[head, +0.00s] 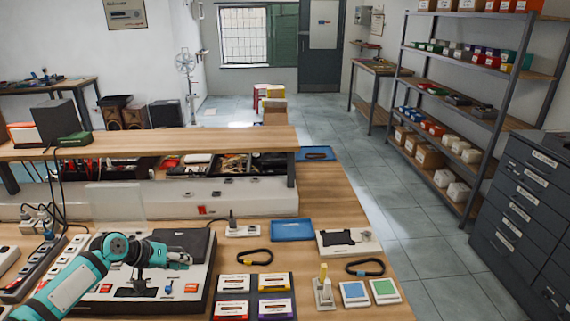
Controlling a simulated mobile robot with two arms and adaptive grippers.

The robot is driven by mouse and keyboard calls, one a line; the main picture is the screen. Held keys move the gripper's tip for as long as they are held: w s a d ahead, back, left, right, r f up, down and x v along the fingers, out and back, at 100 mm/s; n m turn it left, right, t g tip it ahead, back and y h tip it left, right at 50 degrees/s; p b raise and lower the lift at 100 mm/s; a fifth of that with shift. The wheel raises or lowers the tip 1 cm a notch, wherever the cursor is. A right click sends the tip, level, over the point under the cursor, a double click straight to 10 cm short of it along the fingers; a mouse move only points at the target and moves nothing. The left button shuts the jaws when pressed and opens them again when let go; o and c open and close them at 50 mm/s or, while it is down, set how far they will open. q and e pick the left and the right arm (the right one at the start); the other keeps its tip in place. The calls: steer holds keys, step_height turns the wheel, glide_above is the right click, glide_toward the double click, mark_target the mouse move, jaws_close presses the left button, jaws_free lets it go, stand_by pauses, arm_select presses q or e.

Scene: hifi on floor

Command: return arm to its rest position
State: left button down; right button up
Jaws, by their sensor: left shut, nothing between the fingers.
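My left arm is teal and comes in from the lower left, over the workbench (355,292). Its gripper (184,261) points right and is shut with nothing in it. It is over a grey panel (196,291) that has several small switches, near the panel's right part. I cannot tell how high above the panel it is. The arm and gripper hide part of the panel. My right arm and gripper are out of view.
Right of the panel are cassettes (234,283), black loops (255,257), a blue tray (292,230) and blue and green tiles (384,290). A raised shelf (150,142) crosses behind. Black hi-fi units (165,113) stand on the floor beyond. Open tiled floor (420,240) lies right of the bench.

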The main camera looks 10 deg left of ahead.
arm_select(q)
steer(key=s+d+f+m+g, duration=0.25)
steer(key=s+d+f, duration=0.35)
steer(key=s+d, duration=0.4)
steer(key=s+d+f+m+g, duration=0.25)
steer(key=s+d+f, duration=0.25)
steer(key=s+d, duration=0.6)
steer(key=s+a+r+n+t+y, duration=0.1)
steer(key=s+a+r+y, duration=0.15)
steer(key=s, duration=0.45)
steer(key=s+a+r+y, duration=0.1)
steer(key=s+r+y, duration=0.15)
steer(key=s, duration=0.45)
step_height(320, 180, down, 28)
steer(key=s+g+b, duration=0.1)
steer(key=b, duration=0.2)
steer(key=s+a+f+g+b, duration=0.1)
steer(key=s+a+f+b, duration=0.1)
steer(key=s+f, duration=1.5)
step_height(320, 180, down, 3)
steer(key=shift+a+r+g, duration=0.2)
steer(key=shift+a+g, duration=0.1)
steer(key=shift+a, duration=0.2)
